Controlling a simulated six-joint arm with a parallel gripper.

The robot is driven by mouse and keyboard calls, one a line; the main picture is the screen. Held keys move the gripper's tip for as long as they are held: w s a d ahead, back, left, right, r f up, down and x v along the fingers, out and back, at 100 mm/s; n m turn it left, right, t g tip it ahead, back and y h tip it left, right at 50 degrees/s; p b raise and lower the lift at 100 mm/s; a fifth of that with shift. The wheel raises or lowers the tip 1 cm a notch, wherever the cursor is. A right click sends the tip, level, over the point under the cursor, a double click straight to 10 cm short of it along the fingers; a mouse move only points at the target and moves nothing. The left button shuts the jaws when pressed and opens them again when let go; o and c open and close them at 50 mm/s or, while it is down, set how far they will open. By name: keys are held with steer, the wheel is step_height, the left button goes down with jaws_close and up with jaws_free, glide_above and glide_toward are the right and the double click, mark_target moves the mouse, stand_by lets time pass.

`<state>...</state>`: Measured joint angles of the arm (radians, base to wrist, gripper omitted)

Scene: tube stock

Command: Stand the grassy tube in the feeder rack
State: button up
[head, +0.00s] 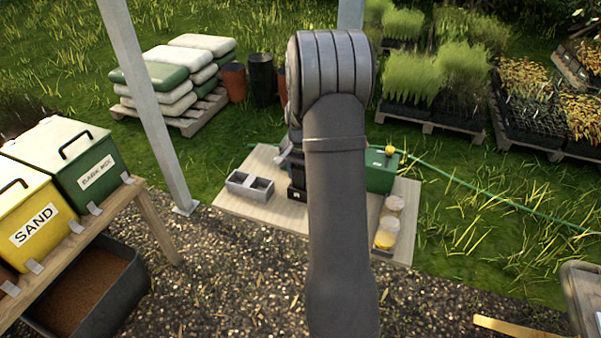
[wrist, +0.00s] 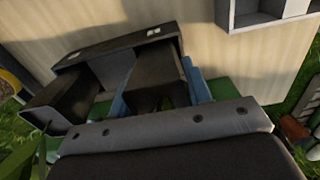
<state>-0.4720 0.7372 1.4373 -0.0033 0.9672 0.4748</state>
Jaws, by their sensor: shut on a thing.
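Grass on this tube cannot be made out. In the head view my arm hides most of the gripper and the tube.
Green leaves (wrist: 20,155) show at lower left. A green box (head: 381,172) and pale round containers (head: 388,228) stand on the table (head: 232,210) at right.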

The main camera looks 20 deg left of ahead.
steer(key=o, duration=1.1)
steer(key=shift+f, duration=0.1)
steer(key=shift+o, duration=0.2)
step_height(320, 180, up, 18)
steer(key=shift+f, duration=0.25)
steer(key=shift+f, duration=0.1)
step_height(320, 180, down, 17)
steer(key=shift+f, duration=0.15)
